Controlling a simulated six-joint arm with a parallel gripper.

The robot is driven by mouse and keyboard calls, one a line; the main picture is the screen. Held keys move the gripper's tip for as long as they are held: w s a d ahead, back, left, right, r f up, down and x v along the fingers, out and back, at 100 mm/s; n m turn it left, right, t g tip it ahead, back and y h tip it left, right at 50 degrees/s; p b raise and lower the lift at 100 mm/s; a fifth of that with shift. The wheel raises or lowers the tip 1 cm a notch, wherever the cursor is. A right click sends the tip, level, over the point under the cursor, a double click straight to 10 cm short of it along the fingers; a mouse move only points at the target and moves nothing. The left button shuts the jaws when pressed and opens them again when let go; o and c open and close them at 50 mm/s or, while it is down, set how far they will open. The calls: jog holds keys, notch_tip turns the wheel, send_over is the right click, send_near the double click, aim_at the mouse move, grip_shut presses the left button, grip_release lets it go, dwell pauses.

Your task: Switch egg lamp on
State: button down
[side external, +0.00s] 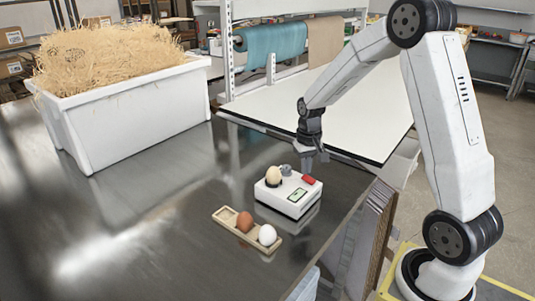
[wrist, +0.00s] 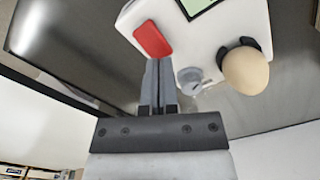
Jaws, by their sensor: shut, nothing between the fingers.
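A red switch (side external: 309,180) is on the box's right side, also in the wrist view (wrist: 152,39). A grey knob (wrist: 191,76) is beside the egg. My gripper (wrist: 158,62) is shut and empty, its fingertips close to the red switch; I cannot tell whether they touch it.
A wooden tray (side external: 222,214) with a brown egg (side external: 245,222) and a white egg (side external: 267,235) lies in front of the lamp. A white bin of straw (side external: 140,118) stands at the back left. The steel table between them is clear. A white-topped table (side external: 345,112) is behind.

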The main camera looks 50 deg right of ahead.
aim_at(305, 176)
jog(key=shift+f, duration=0.85)
dwell(0.7)
jog(key=shift+r, duration=3.55)
jog(key=s+a+n, duration=0.1)
jog(key=a, duration=0.2)
jog(key=s+a+f+n, duration=0.1)
jog(key=a, duration=0.2)
jog(key=s+a+f+t, duration=0.1)
jog(key=a, duration=0.2)
jog(key=shift+n, duration=0.4)
jog(key=s+a+f+n+t, duration=0.1)
jog(key=s+a+f+n, duration=0.2)
jog(key=s+a, duration=0.4)
jog(key=shift+a+t, duration=0.3)
jog(key=shift+a, duration=0.4)
jog(key=shift+w+d+r, duration=0.1)
jog(key=shift+r, duration=0.05)
